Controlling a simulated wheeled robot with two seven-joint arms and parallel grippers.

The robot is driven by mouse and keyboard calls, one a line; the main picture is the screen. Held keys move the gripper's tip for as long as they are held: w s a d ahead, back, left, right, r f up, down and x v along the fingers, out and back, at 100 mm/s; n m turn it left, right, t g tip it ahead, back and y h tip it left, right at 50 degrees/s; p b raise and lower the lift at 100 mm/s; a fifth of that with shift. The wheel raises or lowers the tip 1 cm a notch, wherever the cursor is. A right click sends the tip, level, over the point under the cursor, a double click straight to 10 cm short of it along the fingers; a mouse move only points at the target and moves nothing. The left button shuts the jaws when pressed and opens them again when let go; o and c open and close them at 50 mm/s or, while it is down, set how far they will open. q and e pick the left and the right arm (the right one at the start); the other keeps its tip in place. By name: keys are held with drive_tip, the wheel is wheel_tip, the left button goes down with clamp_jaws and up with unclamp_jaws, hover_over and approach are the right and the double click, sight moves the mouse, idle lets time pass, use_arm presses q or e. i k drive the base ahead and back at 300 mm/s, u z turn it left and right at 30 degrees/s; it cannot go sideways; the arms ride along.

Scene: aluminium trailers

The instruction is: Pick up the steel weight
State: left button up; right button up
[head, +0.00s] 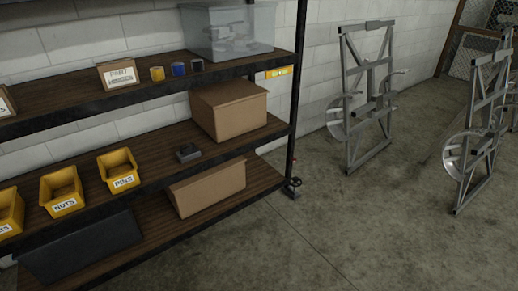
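A small dark grey block (188,152), which looks like the steel weight, lies on the middle shelf (155,172) of the rack. It sits between the yellow PINS bin (119,170) on its left and a brown cardboard box (228,110) on its right. Nothing covers it, and there is bare shelf around it. Neither of my grippers shows in the head view.
More yellow bins, including NUTS (62,191), stand to the left. The top shelf holds a clear tub (228,32), a small labelled box (118,74) and several cups. Aluminium trailer frames (366,95) stand at the right. The concrete floor (350,235) before the rack is clear.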

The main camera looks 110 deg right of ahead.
sight(188, 154)
drive_tip(key=z, duration=3.7)
drive_tip(key=i, duration=1.1)
drive_tip(key=u, duration=0.35)
drive_tip(key=i, duration=0.85)
drive_tip(key=u, duration=0.95)
